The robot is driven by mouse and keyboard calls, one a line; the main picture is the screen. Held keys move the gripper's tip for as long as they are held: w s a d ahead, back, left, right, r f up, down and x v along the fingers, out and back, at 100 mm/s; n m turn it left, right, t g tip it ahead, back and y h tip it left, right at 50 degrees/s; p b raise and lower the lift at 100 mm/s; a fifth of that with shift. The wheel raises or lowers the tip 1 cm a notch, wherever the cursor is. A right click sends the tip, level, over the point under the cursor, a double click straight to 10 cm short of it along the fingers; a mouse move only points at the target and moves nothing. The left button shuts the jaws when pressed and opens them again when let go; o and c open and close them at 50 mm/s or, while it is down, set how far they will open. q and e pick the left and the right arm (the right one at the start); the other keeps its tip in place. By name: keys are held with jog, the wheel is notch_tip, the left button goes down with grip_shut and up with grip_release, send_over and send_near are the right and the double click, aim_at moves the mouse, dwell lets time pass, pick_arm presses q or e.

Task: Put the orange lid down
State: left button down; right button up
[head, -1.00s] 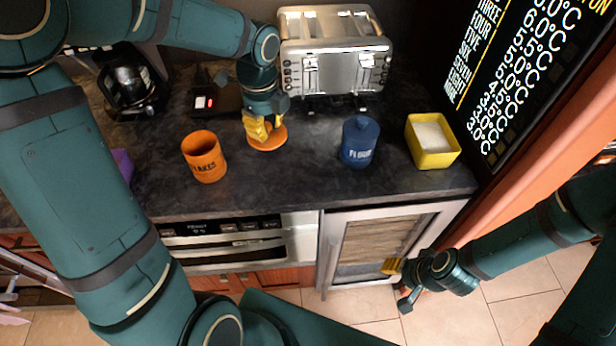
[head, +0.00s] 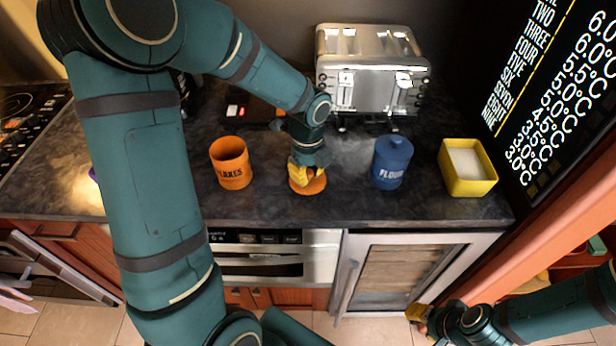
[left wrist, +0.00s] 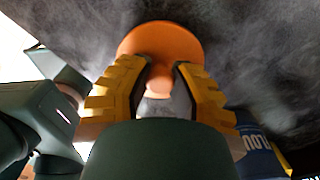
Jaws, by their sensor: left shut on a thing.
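The orange lid (head: 315,187) is a round disc with a knob. It is at the counter's front part, between the open orange canister (head: 231,165) and the blue flour canister (head: 392,165). My left gripper (head: 302,178) is shut on the lid from above. In the left wrist view, the lid (left wrist: 165,38) shows beyond the yellow fingers, with its knob between them. I cannot tell whether the lid touches the counter. My right gripper (head: 418,313) is low at the right, before the counter; its opening is unclear.
A silver toaster (head: 372,75) stands behind on the dark counter (head: 345,205). A yellow square container (head: 467,168) stands at the right by a black board. The counter between the lid and the flour canister is clear.

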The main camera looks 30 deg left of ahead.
aim_at(308, 172)
pick_arm(q)
jog(key=shift+f, duration=0.55)
jog(key=shift+f, duration=0.1)
jog(key=c, duration=0.9)
grip_release()
jog(key=shift+f, duration=0.1)
notch_tip(308, 172, up, 12)
jog(key=p, duration=0.2)
jog(key=shift+r+p, duration=0.2)
jog(key=shift+p, duration=0.15)
